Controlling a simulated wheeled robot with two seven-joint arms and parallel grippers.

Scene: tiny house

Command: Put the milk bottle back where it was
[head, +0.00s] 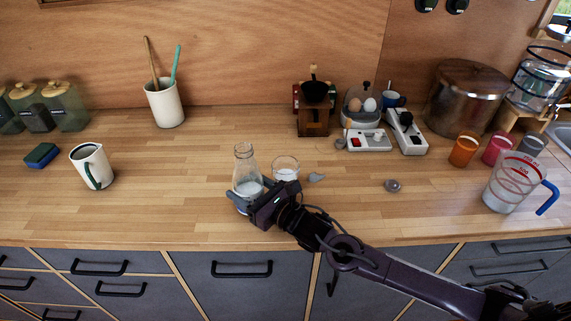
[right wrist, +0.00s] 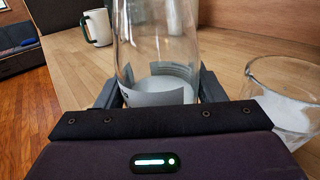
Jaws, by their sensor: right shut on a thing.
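The milk bottle (head: 246,165) is clear glass with a little white milk low inside. It is upright at the front middle of the wooden counter, and I cannot tell if its base touches the wood. My right gripper (head: 246,198) is shut around its lower part. In the right wrist view the bottle (right wrist: 157,45) stands between the two fingers (right wrist: 160,92), with the milk and a printed label showing. A glass with white contents (head: 285,168) stands just right of the bottle; it also shows in the right wrist view (right wrist: 285,95). My left gripper is not in view.
A utensil cup (head: 165,104), coffee grinder (head: 313,108) and egg cooker (head: 363,105) stand at the back. A measuring jug (head: 514,184) is at the right. The counter between pitcher and bottle is clear.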

